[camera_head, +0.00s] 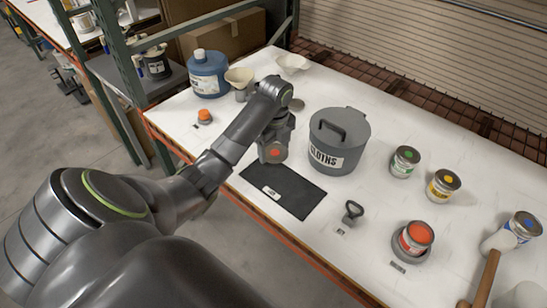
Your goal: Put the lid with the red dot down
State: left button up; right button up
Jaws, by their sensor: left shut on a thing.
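My left gripper (274,140) reaches in from the left and is shut on a grey lid with a red dot (275,153). The dot faces the camera. The lid is at the far left edge of a black mat (296,198) with a small white label; I cannot tell whether it touches the mat. The fingers are partly hidden by my wrist. An open can of red colorant (415,237) stands in a dark round holder at the right front. My right gripper is not in view.
A grey CLOTHS bin (340,140) stands close right of the lid. Green-, yellow- and blue-dotted cans (405,161) (442,186) (523,226) and a mallet (488,270) are at right. A blue jug (208,75) stands behind.

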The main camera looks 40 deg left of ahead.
pick_arm(q)
jog(key=b, duration=0.5)
send_over(275, 176)
notch_tip(275, 176, down, 6)
jog(key=shift+s+r, duration=0.1)
jog(key=shift+r, duration=0.05)
jog(key=shift+f+b, duration=0.5)
jog(key=shift+b, duration=0.15)
jog(key=shift+f+b, duration=0.4)
jog(key=shift+b, duration=0.05)
notch_tip(275, 176, down, 2)
jog(key=shift+f+p, duration=0.1)
jog(key=shift+p, duration=0.35)
jog(key=o, duration=0.9)
jog(key=shift+f, duration=0.1)
jog(key=shift+o, duration=0.2)
